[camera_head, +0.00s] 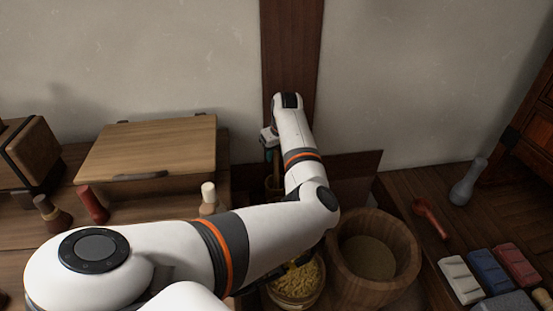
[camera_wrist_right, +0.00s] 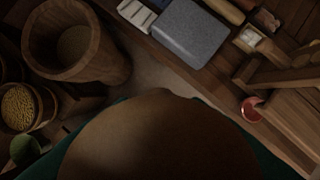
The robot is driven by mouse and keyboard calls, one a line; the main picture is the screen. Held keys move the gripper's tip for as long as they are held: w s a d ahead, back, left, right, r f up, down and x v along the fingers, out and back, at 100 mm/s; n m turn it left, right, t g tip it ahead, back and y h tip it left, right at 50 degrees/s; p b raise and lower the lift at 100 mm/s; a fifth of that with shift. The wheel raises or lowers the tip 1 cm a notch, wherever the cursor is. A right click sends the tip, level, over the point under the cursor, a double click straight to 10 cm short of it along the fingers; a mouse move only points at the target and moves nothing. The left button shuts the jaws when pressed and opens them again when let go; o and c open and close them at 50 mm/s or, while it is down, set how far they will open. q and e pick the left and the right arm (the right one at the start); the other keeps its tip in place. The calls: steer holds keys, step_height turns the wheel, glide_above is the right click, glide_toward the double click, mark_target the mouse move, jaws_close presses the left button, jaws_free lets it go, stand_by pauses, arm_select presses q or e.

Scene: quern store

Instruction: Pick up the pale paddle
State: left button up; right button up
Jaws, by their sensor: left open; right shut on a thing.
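I cannot pick out the pale paddle with certainty. A short handle-like piece with a pale top (camera_head: 208,196) stands on the left bench, partly hidden by my left arm. My left gripper (camera_head: 271,158) points down at the back, beside the dark wall post and above a small wooden vessel (camera_head: 273,184). It is open, and its fingers are small and partly hidden. In the right wrist view a large brown rounded thing (camera_wrist_right: 160,140) fills the lower middle, very close to the camera. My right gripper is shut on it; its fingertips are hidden. Dark green edges show around it.
A wooden bucket (camera_head: 374,250) and a bowl of yellow grain (camera_head: 296,284) stand at the centre. A wooden board (camera_head: 150,155) lies at left.

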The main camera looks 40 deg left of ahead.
arm_select(q)
steer(key=shift+x, duration=1.5)
steer(key=shift+c, duration=0.2)
jaws_close()
steer(key=shift+r, duration=0.1)
